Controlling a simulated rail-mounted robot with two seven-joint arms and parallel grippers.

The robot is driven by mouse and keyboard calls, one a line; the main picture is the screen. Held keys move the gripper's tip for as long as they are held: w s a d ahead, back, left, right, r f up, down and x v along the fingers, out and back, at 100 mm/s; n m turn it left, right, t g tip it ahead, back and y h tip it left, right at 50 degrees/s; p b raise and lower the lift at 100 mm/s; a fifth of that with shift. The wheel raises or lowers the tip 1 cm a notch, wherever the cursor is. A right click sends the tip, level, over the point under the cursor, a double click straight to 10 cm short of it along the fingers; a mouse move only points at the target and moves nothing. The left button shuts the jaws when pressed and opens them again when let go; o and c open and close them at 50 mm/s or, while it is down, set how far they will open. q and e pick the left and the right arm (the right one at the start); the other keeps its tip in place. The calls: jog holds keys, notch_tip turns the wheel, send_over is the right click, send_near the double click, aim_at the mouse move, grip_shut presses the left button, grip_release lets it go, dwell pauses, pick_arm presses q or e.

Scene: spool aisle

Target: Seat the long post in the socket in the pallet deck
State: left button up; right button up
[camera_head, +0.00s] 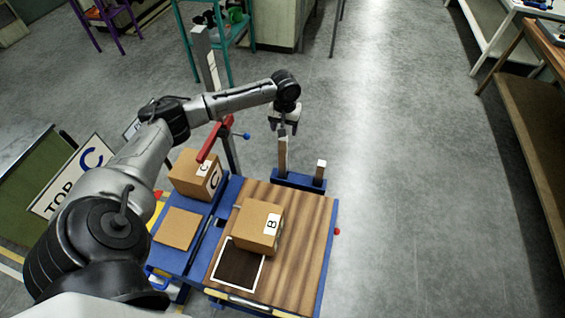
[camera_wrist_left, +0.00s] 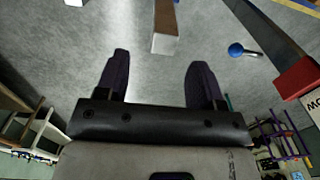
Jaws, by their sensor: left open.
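The long post (camera_head: 283,158) stands upright in a blue rack (camera_head: 292,181) at the far edge of the pallet deck (camera_head: 310,225). A shorter post (camera_head: 320,172) with a pale top stands to its right. My left gripper (camera_head: 284,126) is open and empty, just above the long post's top. In the left wrist view the long post (camera_wrist_left: 165,20), with its white end, lies ahead of the open fingers (camera_wrist_left: 158,80), between their lines and apart from them. I cannot make out the socket in the deck. My right gripper is out of view.
A box marked B (camera_head: 258,227) sits on the deck beside a dark white-edged square (camera_head: 237,266). A red bar (camera_head: 212,140) rises near my left arm.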

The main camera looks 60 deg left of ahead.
aim_at(283, 139)
pick_arm(q)
jog(key=shift+s+a+f, duration=0.1)
jog(key=shift+a+f, duration=0.1)
jog(key=shift+f, duration=1.5)
jog(key=shift+a+f, duration=0.15)
jog(key=shift+f, duration=1.55)
jog(key=shift+c, duration=0.4)
grip_shut()
